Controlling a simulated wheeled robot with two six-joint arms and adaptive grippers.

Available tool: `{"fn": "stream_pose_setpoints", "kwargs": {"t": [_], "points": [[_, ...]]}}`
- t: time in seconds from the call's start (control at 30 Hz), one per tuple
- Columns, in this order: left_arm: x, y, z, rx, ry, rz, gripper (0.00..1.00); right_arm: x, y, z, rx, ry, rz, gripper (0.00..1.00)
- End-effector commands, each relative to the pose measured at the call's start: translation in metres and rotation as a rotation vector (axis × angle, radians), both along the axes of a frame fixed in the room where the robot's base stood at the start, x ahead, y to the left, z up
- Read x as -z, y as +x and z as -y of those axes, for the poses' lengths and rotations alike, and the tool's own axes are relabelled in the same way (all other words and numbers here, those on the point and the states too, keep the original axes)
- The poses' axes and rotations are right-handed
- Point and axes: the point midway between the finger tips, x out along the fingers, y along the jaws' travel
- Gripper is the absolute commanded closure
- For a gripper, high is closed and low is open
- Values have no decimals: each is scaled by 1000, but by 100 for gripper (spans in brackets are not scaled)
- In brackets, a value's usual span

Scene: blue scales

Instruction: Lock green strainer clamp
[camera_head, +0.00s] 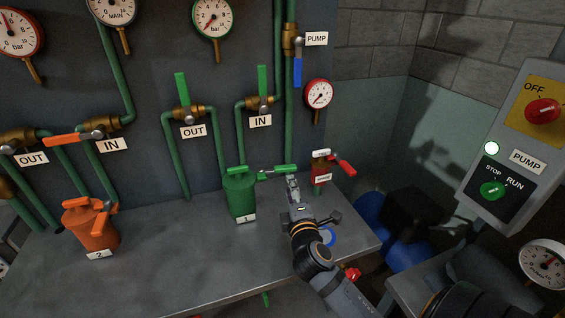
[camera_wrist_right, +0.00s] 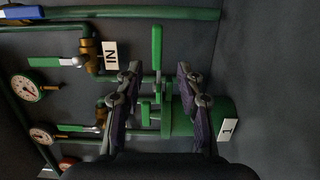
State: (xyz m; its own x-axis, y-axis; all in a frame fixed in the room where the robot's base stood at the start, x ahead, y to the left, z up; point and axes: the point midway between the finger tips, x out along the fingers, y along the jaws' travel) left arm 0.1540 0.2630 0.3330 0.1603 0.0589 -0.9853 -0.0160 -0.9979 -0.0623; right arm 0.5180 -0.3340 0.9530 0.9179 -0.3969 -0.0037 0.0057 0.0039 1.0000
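The green strainer (camera_head: 240,197), labelled 1, stands on the grey bench below the OUT and IN valves. Its green clamp handle (camera_head: 280,169) sticks out level to the right at lid height. My right gripper (camera_head: 293,183) is just right of the strainer, close below the handle. In the right wrist view, its two fingers (camera_wrist_right: 157,98) are spread apart, with green clamp parts between them. The handle (camera_wrist_right: 157,52) reaches past the fingertips, and the strainer body (camera_wrist_right: 188,122) is partly behind the right finger. I cannot tell whether a finger touches the clamp. My left gripper is not in view.
An orange strainer (camera_head: 92,230), labelled 2, stands at the left of the bench (camera_head: 180,265). A red-handled valve (camera_head: 321,170) is behind my right gripper. Green pipes and gauges line the wall. A pump panel (camera_head: 515,145) stands at right. The front middle bench is clear.

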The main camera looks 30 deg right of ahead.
Motion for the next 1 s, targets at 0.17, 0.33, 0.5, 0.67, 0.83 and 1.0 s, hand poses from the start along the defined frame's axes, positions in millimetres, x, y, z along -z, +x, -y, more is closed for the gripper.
{"fn": "stream_pose_setpoints", "kwargs": {"t": [0.17,0.33,0.5,0.67,0.83,1.0], "points": [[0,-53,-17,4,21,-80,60,-1,15,6,0,2,1,62],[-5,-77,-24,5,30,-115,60,-2,48,21,3,3,0,62],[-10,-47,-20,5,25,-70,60,0,78,34,3,6,-1,62],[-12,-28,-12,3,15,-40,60,1,93,41,1,7,-1,62],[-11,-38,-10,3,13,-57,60,2,96,42,1,7,-3,62],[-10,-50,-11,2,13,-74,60,2,96,42,1,7,-2,66]]}}
